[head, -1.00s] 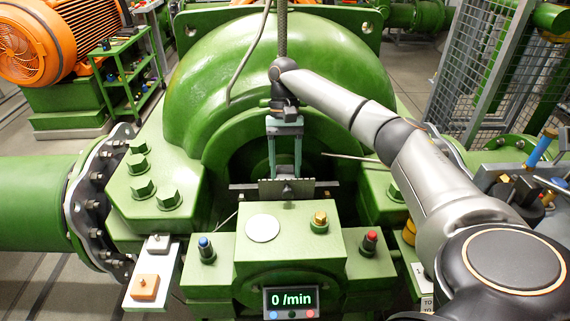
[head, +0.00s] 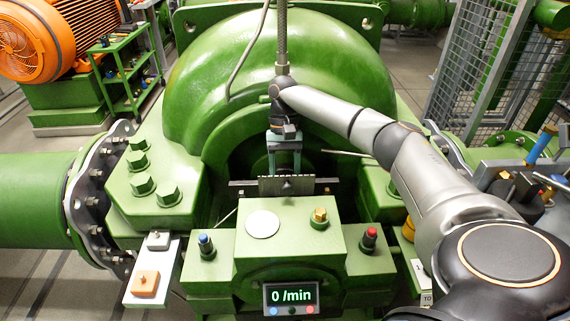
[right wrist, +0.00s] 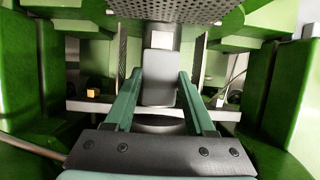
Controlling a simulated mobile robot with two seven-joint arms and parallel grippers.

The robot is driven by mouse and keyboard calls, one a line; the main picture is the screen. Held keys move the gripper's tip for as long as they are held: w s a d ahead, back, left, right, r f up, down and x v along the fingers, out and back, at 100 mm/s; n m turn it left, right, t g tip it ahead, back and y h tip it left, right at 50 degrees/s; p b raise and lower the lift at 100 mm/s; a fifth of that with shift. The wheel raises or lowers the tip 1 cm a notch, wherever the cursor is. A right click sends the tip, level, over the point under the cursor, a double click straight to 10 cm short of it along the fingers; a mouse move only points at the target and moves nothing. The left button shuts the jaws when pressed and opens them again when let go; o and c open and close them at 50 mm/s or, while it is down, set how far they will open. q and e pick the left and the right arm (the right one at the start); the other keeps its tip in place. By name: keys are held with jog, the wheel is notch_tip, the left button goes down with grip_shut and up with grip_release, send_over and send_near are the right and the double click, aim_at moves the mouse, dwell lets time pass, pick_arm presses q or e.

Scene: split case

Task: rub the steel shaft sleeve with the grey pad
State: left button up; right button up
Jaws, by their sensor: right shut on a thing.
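My right gripper (head: 285,172) points down into the recess at the front of the green casing. It is shut on a dark grey block (right wrist: 158,78), which shows between its fingers in the right wrist view. A perforated plate (head: 287,186) adjoins the block; it also shows in the right wrist view (right wrist: 165,12). My left gripper is out of view.
A green bearing housing (head: 290,235) stands in front of the recess, with a blue-topped fitting (head: 206,247), a red-topped fitting (head: 369,239) and a brass plug (head: 319,217). A display (head: 291,297) reads 0 /min. Large bolts flank the recess.

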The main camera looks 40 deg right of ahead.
jog(key=shift+f, duration=0.6)
dwell(0.5)
jog(key=shift+s+a, duration=0.1)
jog(key=shift+s+a, duration=0.3)
jog(key=shift+s, duration=0.1)
jog(key=shift+w+d, duration=0.55)
jog(key=shift+w, duration=0.2)
jog(key=shift+w+d+r+b, duration=0.1)
jog(key=shift+d+r+b, duration=0.1)
jog(key=shift+b, duration=0.1)
